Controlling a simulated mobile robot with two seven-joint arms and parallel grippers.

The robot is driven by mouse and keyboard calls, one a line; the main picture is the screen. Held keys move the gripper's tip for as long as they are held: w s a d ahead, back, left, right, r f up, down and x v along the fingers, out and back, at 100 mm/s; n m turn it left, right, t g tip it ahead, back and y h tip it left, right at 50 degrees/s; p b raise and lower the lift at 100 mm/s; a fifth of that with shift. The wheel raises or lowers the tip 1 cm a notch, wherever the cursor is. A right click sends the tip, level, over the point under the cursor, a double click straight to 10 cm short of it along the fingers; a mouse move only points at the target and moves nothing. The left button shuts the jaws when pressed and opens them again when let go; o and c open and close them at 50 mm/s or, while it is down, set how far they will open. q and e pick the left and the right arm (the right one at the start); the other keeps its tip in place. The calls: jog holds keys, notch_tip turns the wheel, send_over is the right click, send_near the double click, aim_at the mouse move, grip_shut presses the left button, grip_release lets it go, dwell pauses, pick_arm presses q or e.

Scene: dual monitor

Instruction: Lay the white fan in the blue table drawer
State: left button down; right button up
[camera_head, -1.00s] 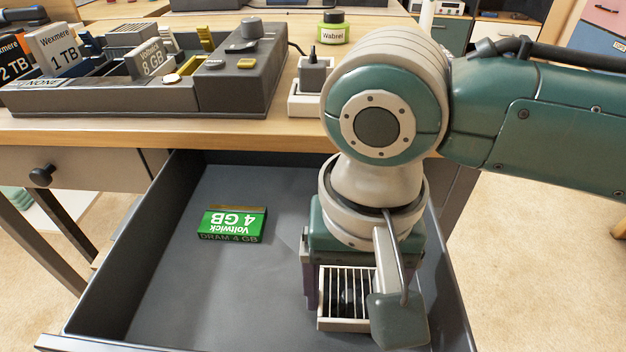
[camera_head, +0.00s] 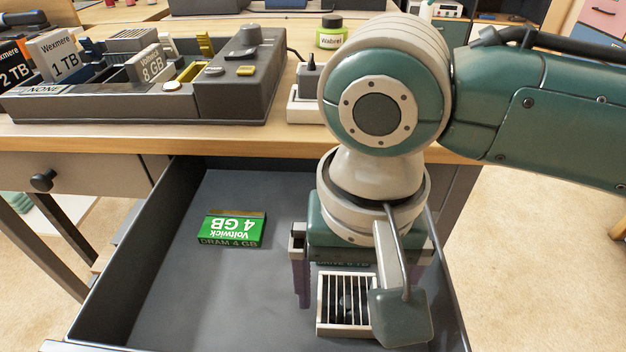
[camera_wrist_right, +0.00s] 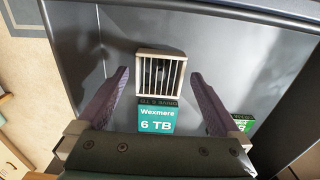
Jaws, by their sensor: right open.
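The white fan (camera_head: 345,303), a small square with a slatted grille, lies in the open drawer (camera_head: 160,310), which looks dark grey inside. It also shows in the right wrist view (camera_wrist_right: 160,72). My right gripper (camera_wrist_right: 158,76) is open above the drawer floor. Its two purple fingers stand apart on either side of the fan, with gaps and no contact visible. In the head view my right gripper (camera_head: 345,285) shows one finger left of the fan; the other is hidden behind my wrist. My left gripper is not in view.
A teal Wexmere 6 TB box (camera_wrist_right: 157,118) is in the drawer beside the fan, below my right gripper. A green Voltwick 4 GB box (camera_head: 232,229) lies left in the drawer. A grey organiser (camera_head: 140,100) stands on the wooden tabletop (camera_head: 130,137) behind.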

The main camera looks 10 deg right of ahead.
aim_at(348, 306)
notch_tip(348, 306, up, 10)
jog(key=p, duration=0.4)
jog(key=s+a+f+n+t+y, duration=0.1)
jog(key=s+a+n+t+y, duration=0.1)
jog(key=s+a+n+y, duration=0.3)
jog(key=s+d+h, duration=0.2)
jog(key=s+d, duration=0.1)
jog(key=d, duration=0.4)
jog(key=s+d+f+t+h, duration=0.1)
jog(key=s+d+h, duration=0.1)
jog(key=s+d, duration=0.2)
jog(key=d, duration=0.3)
jog(key=shift+d+t+h, duration=0.3)
jog(key=shift+d+h, duration=0.1)
jog(key=shift+f, duration=0.1)
